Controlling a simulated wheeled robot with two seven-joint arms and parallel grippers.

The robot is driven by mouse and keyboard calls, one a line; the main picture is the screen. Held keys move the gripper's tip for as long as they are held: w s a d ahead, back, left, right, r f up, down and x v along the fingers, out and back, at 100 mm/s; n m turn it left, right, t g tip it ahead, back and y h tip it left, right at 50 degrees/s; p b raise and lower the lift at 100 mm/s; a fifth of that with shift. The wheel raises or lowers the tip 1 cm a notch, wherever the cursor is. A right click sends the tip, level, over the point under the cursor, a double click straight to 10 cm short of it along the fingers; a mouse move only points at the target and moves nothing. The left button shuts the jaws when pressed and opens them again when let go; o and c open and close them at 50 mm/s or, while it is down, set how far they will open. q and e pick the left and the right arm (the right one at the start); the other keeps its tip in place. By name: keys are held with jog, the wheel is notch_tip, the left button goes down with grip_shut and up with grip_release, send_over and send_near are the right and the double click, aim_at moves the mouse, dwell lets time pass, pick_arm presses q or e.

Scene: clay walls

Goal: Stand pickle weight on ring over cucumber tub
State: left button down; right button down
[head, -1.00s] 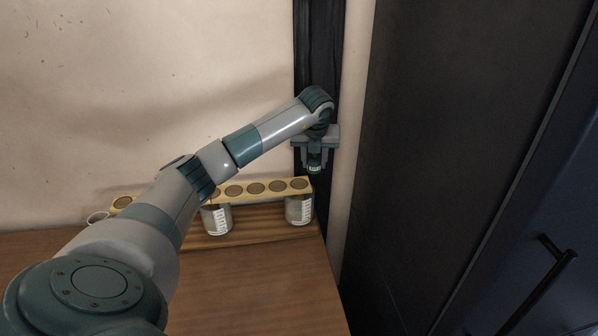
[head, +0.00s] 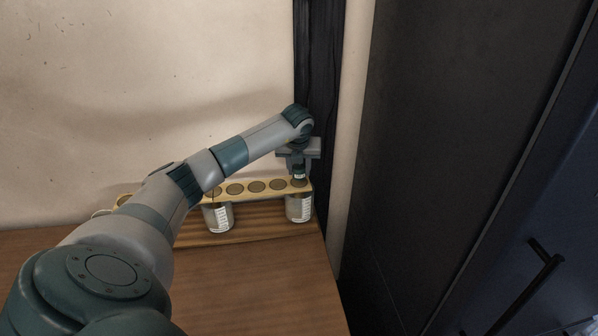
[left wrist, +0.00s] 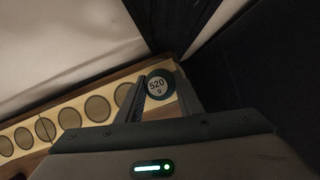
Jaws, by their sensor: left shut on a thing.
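The pickle weight (head: 299,178) is a small dark green cylinder with a pale label. Its round top reads "520 g" in the left wrist view (left wrist: 157,84). My left gripper (head: 299,171) points down and is shut on it, with a finger on each side. The weight is upright at the right end of a pale yellow board with a row of round rings (head: 277,185). It hides the rightmost ring; I cannot tell whether it touches the board. Below that end stands a labelled tub (head: 299,210). I cannot read whether it is the cucumber tub. My right gripper is not in view.
A second labelled tub (head: 218,218) stands under the board further left. The wooden table (head: 260,280) is clear in front. A pale wall is close behind, and a tall dark cabinet (head: 460,150) stands to the right. My left arm hides the board's left part.

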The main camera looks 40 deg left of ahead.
pick_arm(q)
jog(key=shift+f, duration=0.95)
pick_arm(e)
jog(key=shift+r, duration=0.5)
pick_arm(q)
jog(key=c, duration=1.2)
grip_release()
jog(key=shift+f, duration=0.1)
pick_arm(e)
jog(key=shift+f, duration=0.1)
pick_arm(q)
jog(key=b+v, duration=0.4)
jog(key=v, duration=0.8)
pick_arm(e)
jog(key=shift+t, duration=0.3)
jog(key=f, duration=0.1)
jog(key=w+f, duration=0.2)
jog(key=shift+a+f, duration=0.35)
